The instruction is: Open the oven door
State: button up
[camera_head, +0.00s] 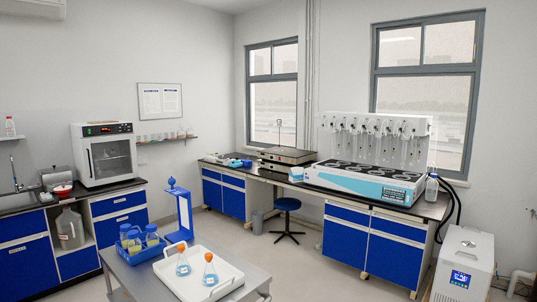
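The oven (82,158) is a white box standing on the dark counter at the left, with a dark control panel (107,129) along its top front. Its door (112,160) has a large glass window and looks shut. Shelves show faintly behind the glass. A dark upright strip at the door's left edge (89,162) may be the handle; it is too small to tell. My gripper is not in view.
A metal cart (148,277) in front carries a blue basket of bottles, a blue stand (185,213) and a white tray (240,281) with two orange-capped flasks. A red-and-white bowl (62,189) sits left of the oven.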

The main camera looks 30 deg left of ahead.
aim_at(110, 159)
jog(key=u, duration=2.15)
jog(key=i+j+u, duration=0.55)
jog(key=i+u, duration=0.15)
jog(key=i+j+u, duration=0.1)
jog(key=i+u, duration=0.3)
jog(key=i, duration=0.15)
jog(key=i+z, duration=0.15)
jog(key=i, duration=0.45)
jog(key=i+j+z, duration=0.1)
jog(key=i, duration=0.45)
jog(key=i+j+z, duration=0.1)
jog(key=i+z, duration=0.25)
jog(key=i, duration=2.05)
jog(key=i+j+z, duration=0.1)
jog(key=i+z, duration=0.35)
jog(key=i, duration=0.7)
